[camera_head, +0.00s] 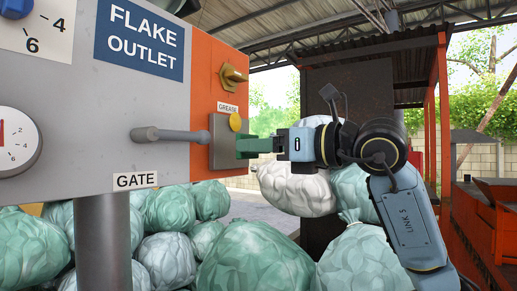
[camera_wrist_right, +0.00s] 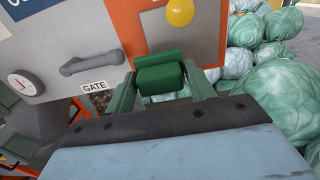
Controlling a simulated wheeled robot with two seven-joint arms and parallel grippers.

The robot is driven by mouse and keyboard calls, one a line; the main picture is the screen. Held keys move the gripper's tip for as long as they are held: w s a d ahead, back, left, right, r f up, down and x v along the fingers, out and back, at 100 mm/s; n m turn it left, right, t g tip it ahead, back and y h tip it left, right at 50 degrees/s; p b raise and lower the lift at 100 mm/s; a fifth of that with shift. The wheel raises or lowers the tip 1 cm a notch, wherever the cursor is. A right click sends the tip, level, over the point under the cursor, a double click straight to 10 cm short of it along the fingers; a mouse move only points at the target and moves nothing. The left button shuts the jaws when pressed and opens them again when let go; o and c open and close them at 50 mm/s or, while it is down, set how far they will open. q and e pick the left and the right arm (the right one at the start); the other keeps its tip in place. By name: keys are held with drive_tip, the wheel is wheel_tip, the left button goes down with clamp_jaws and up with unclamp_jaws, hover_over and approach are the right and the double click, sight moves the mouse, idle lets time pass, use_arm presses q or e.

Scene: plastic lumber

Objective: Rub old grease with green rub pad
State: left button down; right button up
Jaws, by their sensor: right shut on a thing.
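My right gripper (camera_head: 246,147) reaches in from the right to the grey plate (camera_head: 219,155) on the orange side of the machine. It is shut on the green rub pad (camera_wrist_right: 160,77), which sits between the two green fingers in the right wrist view. The pad is at or close against the plate; I cannot tell whether they touch. A round yellow piece (camera_head: 235,122) is on the plate under the GREASE label (camera_head: 228,107), just above the gripper. It also shows in the right wrist view (camera_wrist_right: 180,11). I cannot make out a separate grease smear. My left gripper is out of view.
A grey gate handle (camera_head: 170,135) sticks out left of the plate, above the GATE label (camera_head: 135,180). A brass knob (camera_head: 234,76) is above. Several stuffed green and white bags (camera_head: 255,258) fill the space below.

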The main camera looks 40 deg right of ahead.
drive_tip(key=shift+b+v, duration=0.6)
drive_tip(key=shift+v, duration=0.9)
